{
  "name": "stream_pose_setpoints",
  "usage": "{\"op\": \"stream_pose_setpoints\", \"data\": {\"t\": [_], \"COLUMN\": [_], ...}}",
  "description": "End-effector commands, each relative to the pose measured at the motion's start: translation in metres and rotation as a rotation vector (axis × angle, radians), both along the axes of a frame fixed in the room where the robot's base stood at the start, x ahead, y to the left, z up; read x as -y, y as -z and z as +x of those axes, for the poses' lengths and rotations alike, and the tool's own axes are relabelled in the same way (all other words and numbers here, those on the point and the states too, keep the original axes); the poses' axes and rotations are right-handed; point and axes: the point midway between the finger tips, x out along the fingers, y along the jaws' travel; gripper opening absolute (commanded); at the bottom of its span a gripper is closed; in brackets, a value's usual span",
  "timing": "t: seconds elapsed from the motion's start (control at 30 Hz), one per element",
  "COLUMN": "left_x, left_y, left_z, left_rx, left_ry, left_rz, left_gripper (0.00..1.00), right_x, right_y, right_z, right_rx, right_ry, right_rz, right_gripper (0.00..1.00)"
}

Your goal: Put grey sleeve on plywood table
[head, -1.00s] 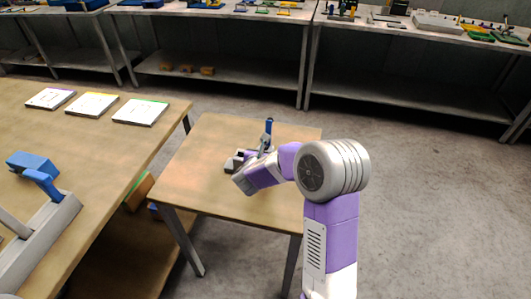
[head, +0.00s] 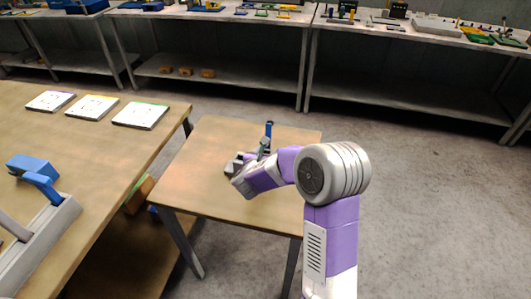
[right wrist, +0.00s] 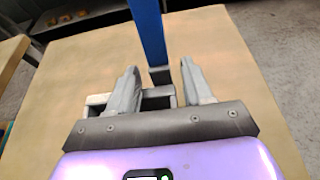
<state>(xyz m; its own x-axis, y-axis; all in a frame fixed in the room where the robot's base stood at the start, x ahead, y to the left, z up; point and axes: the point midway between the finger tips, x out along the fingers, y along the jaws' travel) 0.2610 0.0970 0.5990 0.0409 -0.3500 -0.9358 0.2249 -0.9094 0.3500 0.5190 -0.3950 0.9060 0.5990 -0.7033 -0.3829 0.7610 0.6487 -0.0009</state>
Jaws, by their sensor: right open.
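The plywood table (head: 205,182) is the small one in the middle of the head view. A grey, hollow, box-like piece, apparently the grey sleeve (right wrist: 97,99), sits low on it, partly hidden by my right gripper's fingers; it also shows in the head view (head: 234,163). A blue bar (right wrist: 148,30) rises by it, and shows upright in the head view (head: 269,130). I cannot tell whether the bar joins the grey piece. My right gripper (right wrist: 159,67) is open, its fingers apart over the grey piece; it is over the table in the head view (head: 252,157).
A larger wooden table (head: 100,150) on the left holds three pale flat plates and a grey fixture (head: 45,235) with a blue arm. Shelved benches line the back wall. The small table's front and left parts are clear, as is the floor on the right.

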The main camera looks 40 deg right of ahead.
Motion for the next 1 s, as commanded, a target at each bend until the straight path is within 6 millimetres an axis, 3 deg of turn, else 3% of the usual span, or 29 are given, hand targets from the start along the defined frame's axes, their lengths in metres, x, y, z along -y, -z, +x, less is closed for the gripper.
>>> {"op": "stream_pose_setpoints", "data": {"t": [0.5, 1.0], "left_x": [0.000, 0.000], "left_y": [-0.014, -0.015], "left_z": [0.000, 0.000], "left_rx": [0.000, 0.000], "left_ry": [0.000, 0.000], "left_rz": [0.000, 0.000], "left_gripper": [0.00, 0.00], "right_x": [-0.073, -0.083], "right_y": [-0.041, -0.045], "right_z": [-0.061, -0.070], "right_rx": [0.001, 0.001], "right_ry": [-0.005, -0.002], "right_rz": [0.001, 0.000], "right_gripper": [0.50, 0.50]}}
